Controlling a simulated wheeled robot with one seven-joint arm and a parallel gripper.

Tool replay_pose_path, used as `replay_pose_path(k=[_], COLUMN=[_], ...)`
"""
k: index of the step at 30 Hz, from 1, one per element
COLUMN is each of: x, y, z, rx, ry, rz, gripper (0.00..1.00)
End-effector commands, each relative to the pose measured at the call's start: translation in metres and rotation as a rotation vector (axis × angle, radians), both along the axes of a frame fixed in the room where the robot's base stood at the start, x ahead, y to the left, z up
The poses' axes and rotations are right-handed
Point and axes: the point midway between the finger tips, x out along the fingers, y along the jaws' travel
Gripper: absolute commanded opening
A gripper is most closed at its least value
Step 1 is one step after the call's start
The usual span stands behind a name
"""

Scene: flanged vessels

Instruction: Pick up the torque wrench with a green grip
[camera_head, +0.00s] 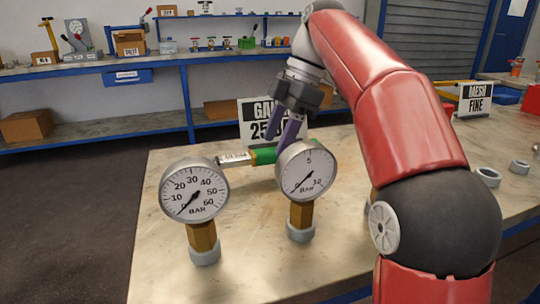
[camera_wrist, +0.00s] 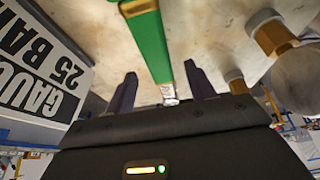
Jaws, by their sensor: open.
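The torque wrench with a green grip (camera_head: 262,156) lies on the table behind the two gauges. Its pale labelled shaft (camera_head: 234,159) points left, and the right gauge hides part of the grip. My gripper (camera_head: 279,138) is open, pointing down just above the grip. In the wrist view, the green grip (camera_wrist: 151,42) runs lengthwise between the two spread dark fingers of my gripper (camera_wrist: 160,78), with a gap on each side. Nothing is held. I cannot tell the exact height left between the fingertips and the grip.
A left gauge (camera_head: 195,188) and a right gauge (camera_head: 306,172) stand upright on brass stems in front of the wrench. A "25 BAR" sign (camera_head: 252,122) stands close behind my gripper; it also shows in the wrist view (camera_wrist: 38,75). The table's left front (camera_head: 160,265) is clear.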

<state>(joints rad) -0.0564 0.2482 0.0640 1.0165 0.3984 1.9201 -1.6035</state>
Motion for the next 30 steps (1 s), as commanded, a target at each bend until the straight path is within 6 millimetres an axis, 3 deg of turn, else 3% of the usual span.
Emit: replay_pose_path(k=[15,23,30], x=[-0.006,-0.006,-0.006], y=[0.022,0.023,0.023], z=[-0.050,-0.052,-0.052], rx=[-0.002,-0.001,-0.001], ry=[-0.001,-0.004,-0.003], rz=[-0.002,-0.002,-0.002], gripper=[0.55,0.55,0.24])
